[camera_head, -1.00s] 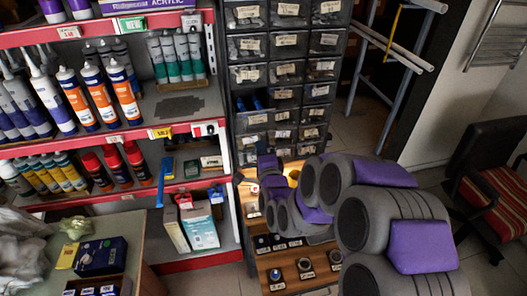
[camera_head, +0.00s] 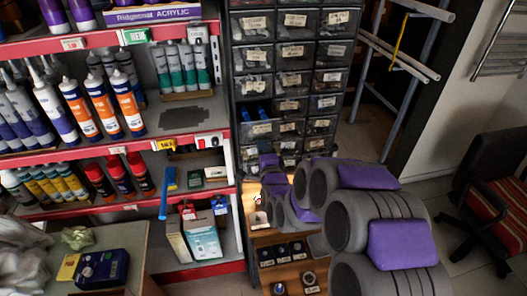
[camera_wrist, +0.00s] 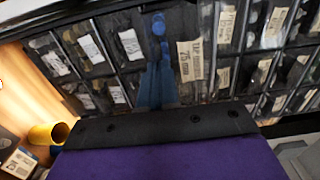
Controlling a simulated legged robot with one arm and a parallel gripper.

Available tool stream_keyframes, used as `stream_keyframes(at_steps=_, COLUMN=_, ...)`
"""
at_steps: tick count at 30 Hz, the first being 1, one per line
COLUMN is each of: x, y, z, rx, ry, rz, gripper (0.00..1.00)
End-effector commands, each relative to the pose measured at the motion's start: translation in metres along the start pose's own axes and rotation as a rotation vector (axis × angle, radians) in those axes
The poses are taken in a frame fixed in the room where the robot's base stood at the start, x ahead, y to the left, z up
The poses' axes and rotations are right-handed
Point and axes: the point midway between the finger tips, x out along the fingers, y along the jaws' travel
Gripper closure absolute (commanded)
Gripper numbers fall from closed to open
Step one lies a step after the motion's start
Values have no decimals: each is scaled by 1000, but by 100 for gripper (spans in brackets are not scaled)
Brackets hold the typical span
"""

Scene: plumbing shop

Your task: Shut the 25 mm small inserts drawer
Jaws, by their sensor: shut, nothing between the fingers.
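The small inserts drawer (camera_head: 259,129) is in the left column of the dark drawer cabinet. It appears pulled out, with blue pieces showing above its labelled front. In the wrist view, its large cream label (camera_wrist: 190,60) reads 25 mm and stands just right of my fingers. My gripper (camera_wrist: 158,28) shows there as narrow blue fingers, shut and empty, in front of the cabinet. I cannot tell if they touch the drawer.
Other labelled drawers surround it. A shelf of cartridges (camera_head: 78,105) stands left of the cabinet. A wooden display (camera_head: 270,240) with small fittings is below. A yellow tube (camera_wrist: 48,134) lies lower left in the wrist view. A chair (camera_head: 500,190) stands at right.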

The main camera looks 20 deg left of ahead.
Motion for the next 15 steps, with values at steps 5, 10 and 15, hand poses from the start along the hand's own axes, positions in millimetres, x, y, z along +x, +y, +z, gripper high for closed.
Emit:
stream_keyframes(at_steps=5, x=29, y=-1, z=0, rx=1, ry=2, rz=-4, gripper=100)
stream_keyframes(at_steps=10, x=54, y=0, z=0, rx=-1, ry=1, rz=-3, gripper=100)
stream_keyframes(at_steps=15, x=78, y=0, z=0, rx=-2, ry=2, rz=-3, gripper=100)
